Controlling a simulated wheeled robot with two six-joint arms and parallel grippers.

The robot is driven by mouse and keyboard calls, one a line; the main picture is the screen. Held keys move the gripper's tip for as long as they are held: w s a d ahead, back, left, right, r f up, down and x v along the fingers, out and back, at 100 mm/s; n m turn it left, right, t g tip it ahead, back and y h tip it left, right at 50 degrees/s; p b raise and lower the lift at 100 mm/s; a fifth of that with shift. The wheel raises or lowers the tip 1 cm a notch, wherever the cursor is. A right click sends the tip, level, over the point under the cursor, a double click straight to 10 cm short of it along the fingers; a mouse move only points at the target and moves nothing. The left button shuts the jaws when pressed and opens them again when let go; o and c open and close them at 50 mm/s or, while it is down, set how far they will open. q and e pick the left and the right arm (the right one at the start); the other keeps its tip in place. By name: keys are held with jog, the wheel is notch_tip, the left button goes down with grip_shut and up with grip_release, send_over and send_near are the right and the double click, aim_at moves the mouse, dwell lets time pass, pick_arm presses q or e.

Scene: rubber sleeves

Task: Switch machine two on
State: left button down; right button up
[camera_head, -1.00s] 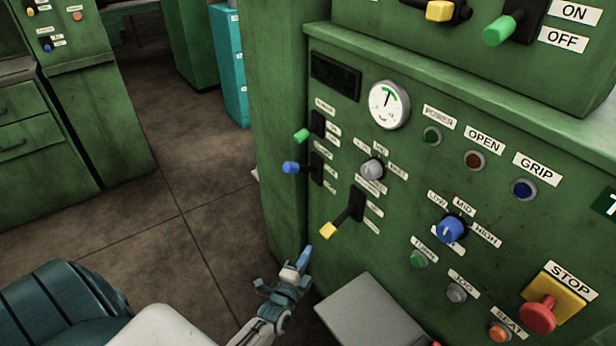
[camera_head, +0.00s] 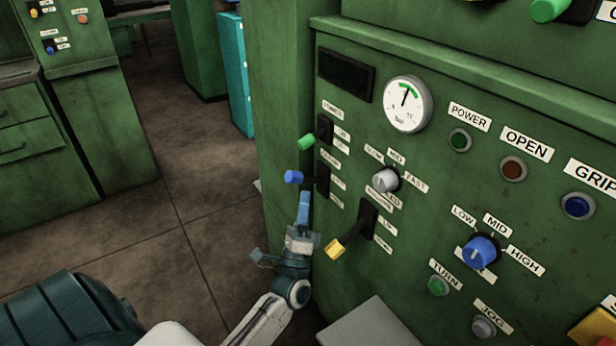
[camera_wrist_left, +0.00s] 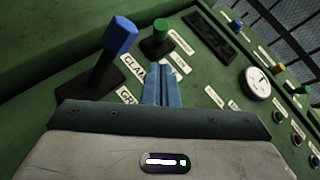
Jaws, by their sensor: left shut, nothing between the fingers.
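The green machine panel (camera_head: 416,190) fills the right of the head view. On its left side are a green-tipped lever (camera_head: 306,142), a blue-tipped lever (camera_head: 293,177) and a yellow-tipped lever (camera_head: 335,249). My left gripper (camera_head: 304,200) is shut and empty, its blue fingers pointing up just below the blue lever. In the left wrist view the fingers (camera_wrist_left: 161,86) lie between the blue lever (camera_wrist_left: 120,38) and the green lever (camera_wrist_left: 160,28), low in the picture. I cannot tell whether they touch the panel. My right gripper does not show. No machine number is readable.
A gauge (camera_head: 408,104), a grey knob (camera_head: 385,180), a blue LOW-MID-HIGH knob (camera_head: 481,251) and several push buttons are on the panel. A grey ledge (camera_head: 370,325) juts out below. Open floor (camera_head: 200,190) lies to the left, with another green machine (camera_head: 95,110) beyond.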

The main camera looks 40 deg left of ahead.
pick_arm(q)
send_near(313, 138)
jog(key=w+a+r, duration=0.2)
jog(key=w, duration=0.2)
jog(key=shift+d+r+p, duration=0.15)
jog(key=shift+p, duration=0.15)
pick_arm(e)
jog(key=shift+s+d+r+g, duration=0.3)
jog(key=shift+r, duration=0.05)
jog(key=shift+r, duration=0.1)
